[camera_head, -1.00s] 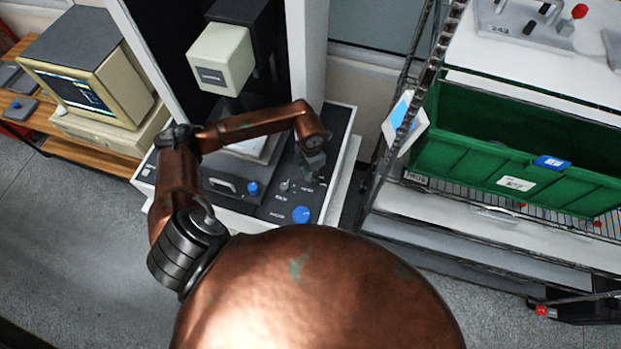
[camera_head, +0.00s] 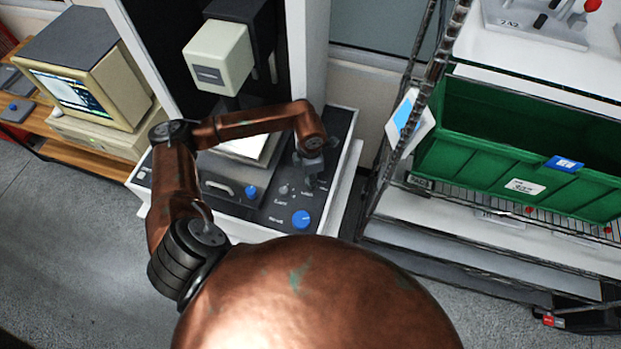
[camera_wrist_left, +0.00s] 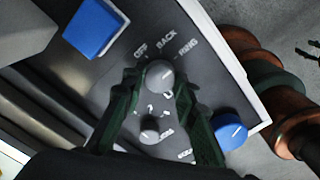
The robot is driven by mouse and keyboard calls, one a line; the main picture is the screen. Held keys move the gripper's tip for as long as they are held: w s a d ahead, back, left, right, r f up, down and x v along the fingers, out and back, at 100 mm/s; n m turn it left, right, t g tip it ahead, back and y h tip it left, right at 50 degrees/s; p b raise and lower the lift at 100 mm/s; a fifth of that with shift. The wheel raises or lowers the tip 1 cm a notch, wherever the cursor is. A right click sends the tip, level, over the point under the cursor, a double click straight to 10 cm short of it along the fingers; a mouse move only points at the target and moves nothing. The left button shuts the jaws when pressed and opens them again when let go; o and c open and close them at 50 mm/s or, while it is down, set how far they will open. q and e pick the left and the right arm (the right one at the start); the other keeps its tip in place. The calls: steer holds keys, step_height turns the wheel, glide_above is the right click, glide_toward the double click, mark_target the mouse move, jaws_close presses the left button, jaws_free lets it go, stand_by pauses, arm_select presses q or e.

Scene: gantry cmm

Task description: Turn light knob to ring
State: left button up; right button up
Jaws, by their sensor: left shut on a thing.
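The light knob (camera_wrist_left: 160,74) is a small round grey knob on the dark console panel, with the labels OFF, BACK and RING printed in an arc beyond it. A pale mark on its top faces the label side; I cannot tell exactly which label it meets. My left gripper (camera_wrist_left: 159,82) has its two dark green fingers on either side of this knob, shut on it. In the head view my left gripper (camera_head: 313,170) is over the right part of the console, and it hides the knob there. My right gripper is in neither view.
A second grey knob (camera_wrist_left: 149,130) sits between the fingers, nearer the wrist. A blue knob (camera_wrist_left: 232,132) is close to the right finger; a blue square-looking control (camera_wrist_left: 94,28) lies at upper left. A wire rack with a green bin (camera_head: 515,150) stands right of the console.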

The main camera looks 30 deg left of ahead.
arm_select(q)
steer(key=o, duration=1.1)
steer(key=shift+o, duration=0.2)
step_height(320, 180, up, 12)
steer(key=shift+r, duration=0.1)
